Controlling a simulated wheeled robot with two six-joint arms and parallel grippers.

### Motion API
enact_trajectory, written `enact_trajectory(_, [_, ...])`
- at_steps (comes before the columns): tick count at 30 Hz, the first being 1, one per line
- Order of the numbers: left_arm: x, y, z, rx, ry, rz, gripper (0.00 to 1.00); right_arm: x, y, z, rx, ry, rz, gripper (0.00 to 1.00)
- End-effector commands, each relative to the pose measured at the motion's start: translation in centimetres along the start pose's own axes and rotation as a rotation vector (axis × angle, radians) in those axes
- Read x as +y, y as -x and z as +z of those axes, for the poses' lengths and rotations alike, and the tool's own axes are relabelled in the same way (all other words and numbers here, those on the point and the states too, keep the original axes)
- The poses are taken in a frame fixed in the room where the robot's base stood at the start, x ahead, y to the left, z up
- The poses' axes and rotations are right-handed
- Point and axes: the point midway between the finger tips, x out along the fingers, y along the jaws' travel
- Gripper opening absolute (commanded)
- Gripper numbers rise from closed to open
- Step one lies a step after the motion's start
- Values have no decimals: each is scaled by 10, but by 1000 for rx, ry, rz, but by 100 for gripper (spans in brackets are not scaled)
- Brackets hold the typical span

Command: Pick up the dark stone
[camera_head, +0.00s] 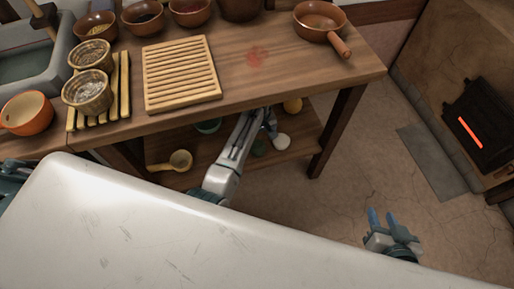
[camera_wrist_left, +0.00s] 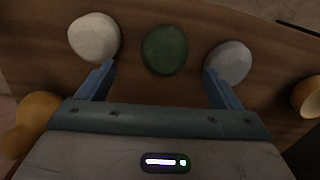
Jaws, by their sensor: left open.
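The dark stone, rounded and dark green, lies on a wooden lower shelf. In the left wrist view the dark stone (camera_wrist_left: 164,50) is between a white stone (camera_wrist_left: 94,38) and a blue-grey stone (camera_wrist_left: 230,61). In the head view the dark stone (camera_head: 259,149) is partly hidden by my left arm. My left gripper (camera_wrist_left: 157,82) is open and empty, its fingertips apart on either side of the dark stone's near edge. In the head view my left gripper (camera_head: 270,124) reaches under the table. My right gripper (camera_head: 383,217) is open and empty above the floor.
The table top (camera_head: 280,80) overhangs the shelf, with a table leg (camera_head: 337,130) at its right. A yellow handled cup (camera_head: 180,161) and a yellow object (camera_head: 292,105) also sit on the shelf.

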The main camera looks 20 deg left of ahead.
Motion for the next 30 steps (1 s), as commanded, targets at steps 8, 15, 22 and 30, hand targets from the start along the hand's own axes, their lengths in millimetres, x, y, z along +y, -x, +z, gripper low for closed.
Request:
enact_trajectory(8, [-1,-15,0,0,0,0,87,2,-5,-23,115,14,3,36])
enact_trajectory(15, [-6,-36,-1,0,-1,-1,87,3,-8,-64,312,41,9,36])
enact_trajectory(22, [-8,-57,-1,0,-1,-1,87,3,0,-111,548,74,10,36])
enact_trajectory(30, [-8,-65,-1,1,0,0,87,2,8,-132,659,90,10,36])
